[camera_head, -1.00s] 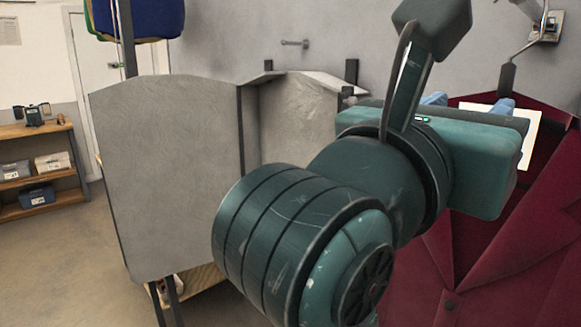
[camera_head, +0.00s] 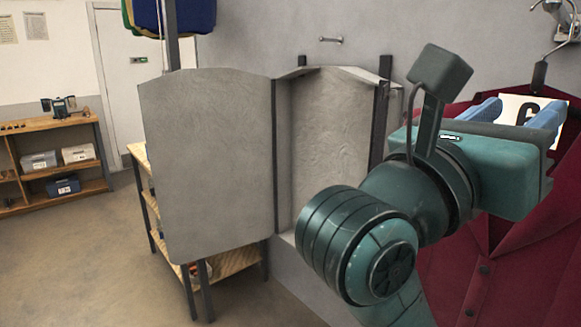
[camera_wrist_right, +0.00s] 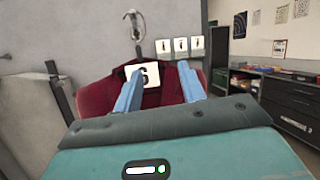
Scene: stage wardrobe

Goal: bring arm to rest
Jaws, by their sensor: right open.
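My right gripper (camera_head: 517,112) is at the right of the head view, at the end of my teal arm. Its two blue fingers are apart with nothing held between them. In the right wrist view the open fingers (camera_wrist_right: 160,88) point toward a dark red jacket (camera_wrist_right: 95,98). A white card (camera_wrist_right: 143,75) with a black "6" shows between the fingers, against the jacket. In the head view the jacket (camera_head: 480,285) hangs behind my arm, which hides part of it. The card (camera_head: 522,106) is partly covered by the fingers. My left gripper is not in view.
A grey folding panel (camera_head: 205,160) stands left of my arm, near a wooden shelf unit (camera_head: 140,160). Another wooden shelf (camera_head: 55,135) holds boxes at far left. Dark drawers (camera_wrist_right: 292,105) stand at right in the wrist view. Floor at lower left is clear.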

